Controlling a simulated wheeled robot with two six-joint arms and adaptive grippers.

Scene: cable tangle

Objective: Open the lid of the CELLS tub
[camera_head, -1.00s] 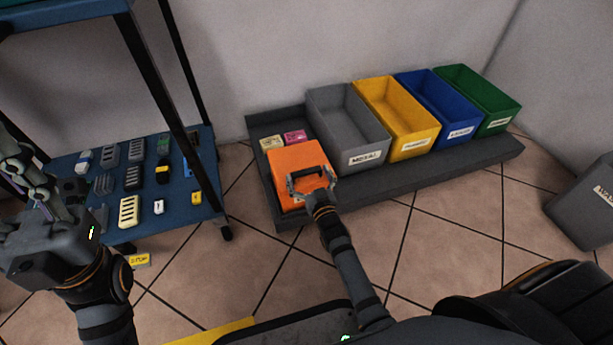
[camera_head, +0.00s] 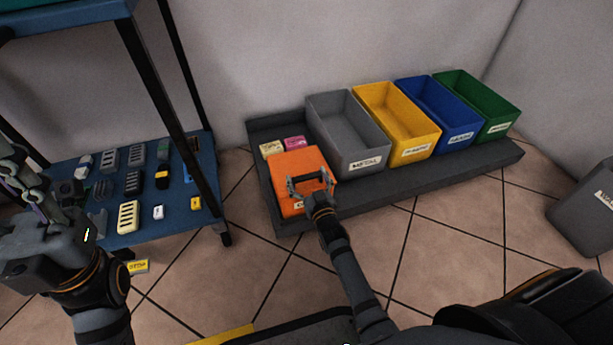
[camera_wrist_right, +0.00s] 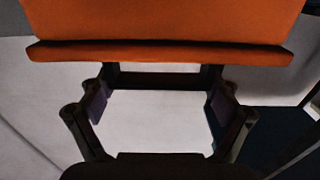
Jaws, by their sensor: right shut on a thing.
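The orange CELLS tub (camera_head: 286,208) sits at the left end of the dark grey platform. Its lid (camera_head: 297,162) looks closed or nearly so in the head view. The label is mostly hidden by my right gripper (camera_head: 310,185), which is at the tub's front right, shut on a dark bar that looks like the lid's handle. In the right wrist view, the fingers (camera_wrist_right: 158,112) stand apart with the dark bar (camera_wrist_right: 158,78) spanning between them, below an orange panel edge (camera_wrist_right: 160,52). My left gripper (camera_head: 35,185) is at the far left; its fingertips are unclear.
Open grey (camera_head: 352,158), yellow (camera_head: 405,140), blue (camera_head: 445,125) and green (camera_head: 485,110) bins stand right of the tub on the platform (camera_head: 440,167). A blue shelf (camera_head: 165,222) with several small items is at the left.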

